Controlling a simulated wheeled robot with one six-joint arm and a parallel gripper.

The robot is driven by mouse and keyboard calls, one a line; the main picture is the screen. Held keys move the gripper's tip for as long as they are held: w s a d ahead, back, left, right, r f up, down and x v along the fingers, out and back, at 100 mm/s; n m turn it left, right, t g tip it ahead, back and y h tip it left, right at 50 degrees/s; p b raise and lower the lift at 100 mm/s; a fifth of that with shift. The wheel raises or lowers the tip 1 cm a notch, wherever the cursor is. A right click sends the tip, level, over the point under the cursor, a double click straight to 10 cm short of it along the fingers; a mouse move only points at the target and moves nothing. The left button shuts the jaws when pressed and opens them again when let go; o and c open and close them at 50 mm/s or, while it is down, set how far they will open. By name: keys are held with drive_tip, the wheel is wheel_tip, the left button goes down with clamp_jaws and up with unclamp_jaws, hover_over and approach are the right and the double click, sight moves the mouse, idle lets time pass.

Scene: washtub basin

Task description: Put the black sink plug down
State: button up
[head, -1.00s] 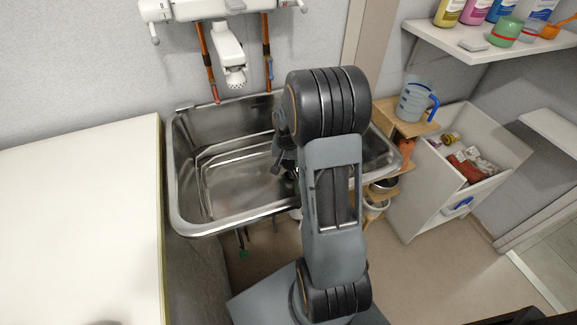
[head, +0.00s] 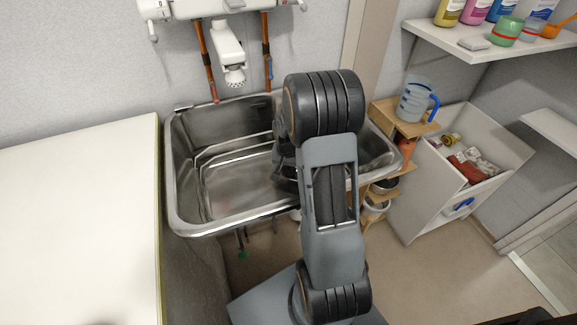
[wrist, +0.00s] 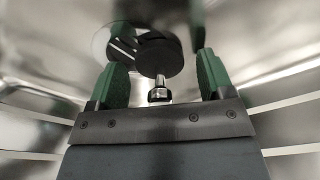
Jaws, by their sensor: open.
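The black sink plug (wrist: 160,58), a dark disc with a short metal stem and knob, shows in the wrist view. It appears to be at the shiny basin floor, overlapping a round slotted shape (wrist: 122,42) that looks like the drain. My gripper (wrist: 161,66) has green-padded fingers, spread apart on either side of the plug's knob, with clear gaps to it. In the head view, the steel basin (head: 187,214) is left of my arm. My wrist reaches into its right part, and my arm hides the gripper's tips and the plug there.
A shower head (head: 234,75) hangs over the basin's back. A white worktop (head: 75,215) adjoins on the left. On the right are a wooden stand with a jug (head: 415,102), an open white bin (head: 420,200) and a shelf of bottles (head: 490,40). The basin's left half is clear.

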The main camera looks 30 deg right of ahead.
sight(288, 172)
wheel_tip(288, 172, up, 12)
drive_tip(key=a+p, duration=0.1)
drive_tip(key=p, duration=0.2)
drive_tip(key=s+a+r+n+t, duration=0.1)
drive_tip(key=s+a+r+n, duration=0.2)
drive_tip(key=s+a, duration=0.4)
drive_tip(key=s+a+r+n+t+y, duration=0.1)
drive_tip(key=s+a+r+n, duration=0.3)
drive_tip(key=s+a, duration=0.3)
drive_tip(key=shift+s+r+n, duration=0.15)
drive_tip(key=shift+s+n, duration=0.15)
drive_tip(key=shift+n, duration=0.5)
drive_tip(key=shift+a, duration=0.1)
